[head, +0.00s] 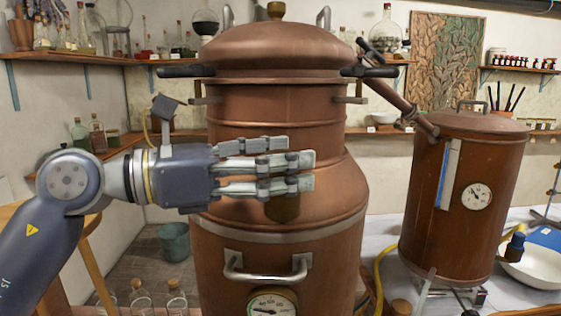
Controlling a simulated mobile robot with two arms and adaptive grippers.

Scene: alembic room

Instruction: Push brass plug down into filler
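A large copper still (325,250) stands in the middle of the head view. A brass fitting (283,208) shows on its shoulder, just below my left gripper's fingers. Its upper part is hidden by them, so I cannot tell plug from filler or how deep a plug sits. My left gripper (308,173) reaches in from the left, its fingers straight, roughly parallel and pointing right. They lie in front of the still's upper body, and I see nothing held. I cannot tell whether they touch the fitting. My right gripper is not in view.
A copper vessel (465,200) with a dial stands at the right, joined by a pipe (390,90) to the still. A white bowl (535,268) lies on the right table. Bottles (140,297) stand at the lower left. A metal handle (265,272) sticks out of the still.

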